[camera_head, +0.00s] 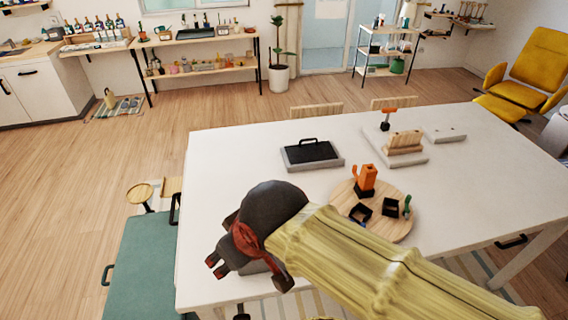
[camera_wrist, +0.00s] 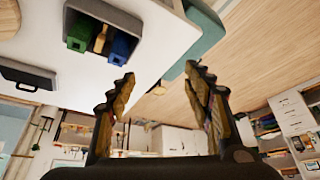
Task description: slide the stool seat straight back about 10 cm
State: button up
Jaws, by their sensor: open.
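A small round wooden stool seat (camera_head: 139,193) on a dark support stands left of the white table (camera_head: 225,150), beyond the teal bench-like block (camera_head: 140,265). A small wooden piece that is probably the same seat shows in the wrist view (camera_wrist: 158,90), between the fingers. My gripper (camera_head: 248,272) is over the near left part of the table, to the right of and nearer than the stool, apart from it. Its two fingers (camera_wrist: 160,78) are spread and empty in the wrist view. The stool's lower part is partly hidden.
A wooden chair (camera_head: 172,186) stands right beside the stool, against the table. A black-topped tray (camera_head: 312,154) and a round wooden board (camera_head: 375,225) with small items lie on the table. A grey bin (camera_wrist: 115,20) with green and blue items is near my gripper. Floor beyond the stool is clear.

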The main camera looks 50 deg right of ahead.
aim_at(382, 208)
jog(key=k+j+z, duration=0.1)
jog(key=z, duration=2.05)
